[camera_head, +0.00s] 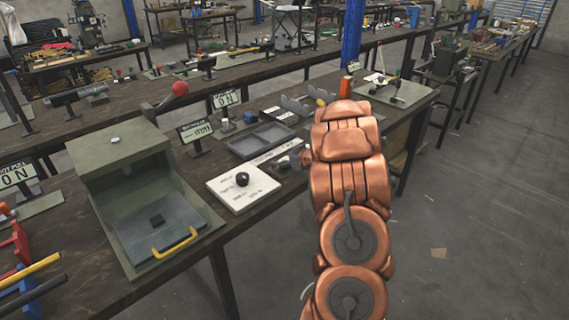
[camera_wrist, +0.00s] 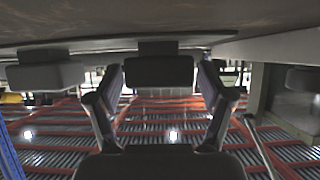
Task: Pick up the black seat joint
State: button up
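A small black rounded piece (camera_head: 242,179), which may be the black seat joint, sits on a white labelled plate (camera_head: 260,192) on the workbench. A flat black square piece (camera_head: 157,219) lies inside the green press. I cannot tell for sure which one is the seat joint. My gripper (camera_head: 292,160) is low over the bench, right of the white plate and apart from the black piece, partly hidden by my copper arm. In the wrist view, which looks upside down, my gripper (camera_wrist: 160,82) has its fingers spread. A dark block (camera_wrist: 158,70) shows between them; I cannot tell its distance.
The green press (camera_head: 120,150) with its red-knobbed lever and yellow handle stands left of the plate. A grey divided tray (camera_head: 262,141) lies behind the plate, with small sign stands (camera_head: 195,131) beside it. Open floor (camera_head: 470,220) lies to the right.

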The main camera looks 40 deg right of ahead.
jog(key=c, duration=1)
